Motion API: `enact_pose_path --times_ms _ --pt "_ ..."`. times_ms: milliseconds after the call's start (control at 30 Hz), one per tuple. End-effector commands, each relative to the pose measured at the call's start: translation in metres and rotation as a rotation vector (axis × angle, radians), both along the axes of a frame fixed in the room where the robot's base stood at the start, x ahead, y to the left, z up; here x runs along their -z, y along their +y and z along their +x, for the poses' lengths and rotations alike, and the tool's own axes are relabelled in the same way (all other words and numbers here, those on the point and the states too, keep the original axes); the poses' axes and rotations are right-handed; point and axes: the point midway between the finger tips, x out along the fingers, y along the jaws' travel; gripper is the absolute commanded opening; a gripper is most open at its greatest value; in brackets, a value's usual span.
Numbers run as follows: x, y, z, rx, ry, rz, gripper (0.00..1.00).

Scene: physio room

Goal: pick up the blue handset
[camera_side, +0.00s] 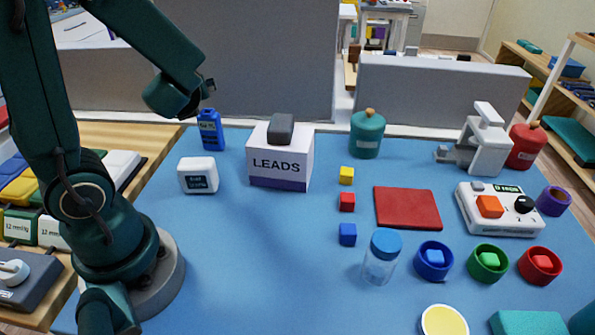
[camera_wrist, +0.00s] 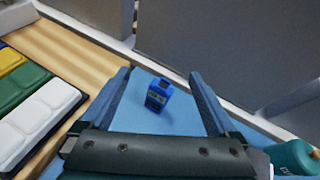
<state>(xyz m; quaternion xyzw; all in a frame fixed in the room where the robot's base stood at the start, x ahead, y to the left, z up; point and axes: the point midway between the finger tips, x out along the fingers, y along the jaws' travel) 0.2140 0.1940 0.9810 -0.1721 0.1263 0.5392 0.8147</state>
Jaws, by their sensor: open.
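The blue handset (camera_side: 210,131) stands upright on the blue mat near its back left edge, with a small label on its front. In the wrist view the handset (camera_wrist: 157,97) lies between the two open fingers of my gripper (camera_wrist: 160,78), beyond them and apart from them. In the side view my arm's wrist end hangs above and slightly left of the handset, and the fingers are hard to make out there. Nothing is held.
A white device (camera_side: 198,176) sits in front of the handset. The white LEADS box (camera_side: 280,165), with a dark grey block (camera_side: 281,129) on top, stands to its right. A grey partition (camera_side: 250,60) rises behind. Pale, green and yellow cases (camera_wrist: 30,110) lie left.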

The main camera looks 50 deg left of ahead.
Motion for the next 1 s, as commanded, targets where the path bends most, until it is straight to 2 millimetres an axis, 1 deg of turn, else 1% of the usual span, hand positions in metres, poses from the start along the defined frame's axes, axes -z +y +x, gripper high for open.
enact_pose_path --times_ms 33,133,200,300,467,800,1000 --pt "0.009 0.003 0.009 0.071 0.094 0.052 0.95" --pt "0.025 0.005 0.026 0.194 0.231 0.122 0.95" --pt "0.037 0.006 0.031 0.246 0.297 0.142 0.95" --pt "0.052 0.006 0.03 0.265 0.356 0.138 0.95" --pt "0.062 0.01 0.027 0.26 0.39 0.128 0.95" --pt "0.078 0.038 0.041 0.254 0.389 0.126 0.95" --pt "0.083 0.047 0.047 0.257 0.387 0.126 0.95"
